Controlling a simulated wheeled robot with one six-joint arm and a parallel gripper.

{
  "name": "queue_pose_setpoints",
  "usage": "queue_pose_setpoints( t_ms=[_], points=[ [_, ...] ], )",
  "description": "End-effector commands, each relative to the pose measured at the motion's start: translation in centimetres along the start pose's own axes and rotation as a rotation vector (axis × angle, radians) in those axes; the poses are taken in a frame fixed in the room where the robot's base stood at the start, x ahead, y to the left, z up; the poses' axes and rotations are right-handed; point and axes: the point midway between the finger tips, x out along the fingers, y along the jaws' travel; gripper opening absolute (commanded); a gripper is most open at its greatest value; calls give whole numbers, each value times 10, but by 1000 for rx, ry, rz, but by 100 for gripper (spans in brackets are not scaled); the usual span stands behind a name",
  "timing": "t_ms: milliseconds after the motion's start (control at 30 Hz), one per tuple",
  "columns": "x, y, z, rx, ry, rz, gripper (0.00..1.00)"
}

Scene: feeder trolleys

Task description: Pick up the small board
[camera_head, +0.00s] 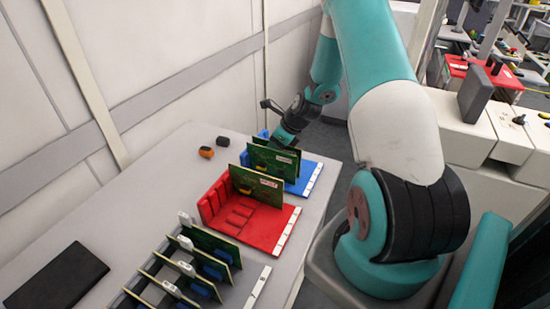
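Green boards with pale edges stand upright in slotted holders on the table. Another green board (255,184) stands in the red holder (268,226) nearer to me. Several green boards (212,243) stand in a dark rack at the front. I cannot tell which one is the small board. My gripper (281,141) is low over the blue holder, at the top of the boards there. Its fingertips are too small and hidden to tell whether they are open, or touching a board.
A black flat slab (57,279) lies at the table's front left. A small orange-and-black object (206,152) and a dark one (223,141) lie left of the blue holder. A pale wall (150,60) runs along the left. The table's middle left is clear.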

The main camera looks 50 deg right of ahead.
Motion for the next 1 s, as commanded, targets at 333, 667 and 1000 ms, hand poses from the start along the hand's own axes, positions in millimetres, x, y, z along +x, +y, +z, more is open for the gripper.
queue_pose_setpoints(
  t_ms=[333, 667, 1000],
  points=[
    [4, 0, -2, 0, 0, 0, 34],
    [4, 0, -2, 0, 0, 0, 16],
    [4, 0, -2, 0, 0, 0, 0]
  ],
)
